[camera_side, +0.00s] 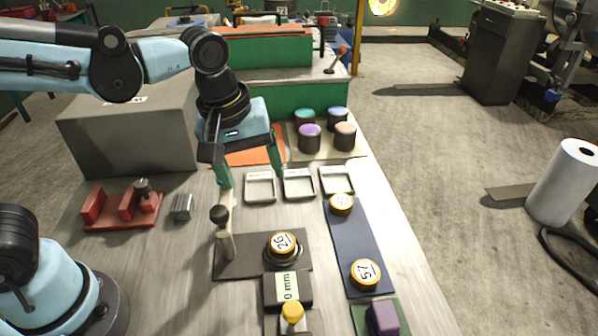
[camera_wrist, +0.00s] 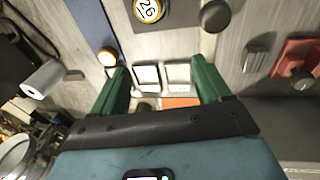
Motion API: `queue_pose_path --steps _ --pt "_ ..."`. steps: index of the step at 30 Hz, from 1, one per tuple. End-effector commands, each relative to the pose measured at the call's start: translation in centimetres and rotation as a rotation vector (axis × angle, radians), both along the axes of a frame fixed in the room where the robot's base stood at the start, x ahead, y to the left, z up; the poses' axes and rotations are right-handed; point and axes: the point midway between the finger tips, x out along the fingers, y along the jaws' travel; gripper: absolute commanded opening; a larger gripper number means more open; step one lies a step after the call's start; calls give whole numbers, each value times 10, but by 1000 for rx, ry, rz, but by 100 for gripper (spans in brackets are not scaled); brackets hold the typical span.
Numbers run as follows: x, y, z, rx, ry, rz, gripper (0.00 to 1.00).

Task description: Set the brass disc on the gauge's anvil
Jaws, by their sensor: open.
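A brass-rimmed disc with a white numbered face (camera_side: 283,243) lies flat on the gauge's anvil, over the dark base plate (camera_side: 235,263). It also shows at the top of the wrist view (camera_wrist: 148,10). The gauge has an upright post with a dark knob (camera_side: 220,215) and a display (camera_side: 288,287) whose visible part reads "0 mm". Two similar discs lie on the blue strip, one at its far end (camera_side: 341,203) and one at its near end (camera_side: 366,273). My gripper (camera_side: 250,172) is open and empty, behind the gauge near the small trays; its green fingers (camera_wrist: 162,85) are wide apart.
Three small pale trays stand in a row; the middle one is here (camera_side: 299,184). Behind them are several colored-top jars (camera_side: 310,137). A red fixture (camera_side: 122,205) and a small metal block (camera_side: 181,207) stand left. A purple block (camera_side: 383,317) is at front right.

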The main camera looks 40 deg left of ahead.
Motion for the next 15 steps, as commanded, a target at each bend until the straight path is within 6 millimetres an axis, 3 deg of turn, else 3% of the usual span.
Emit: queue_pose_path --steps 6,15 --pt "-13 56 -1 112 -231 -351 77" --pt "-24 97 -7 339 -411 -669 77"
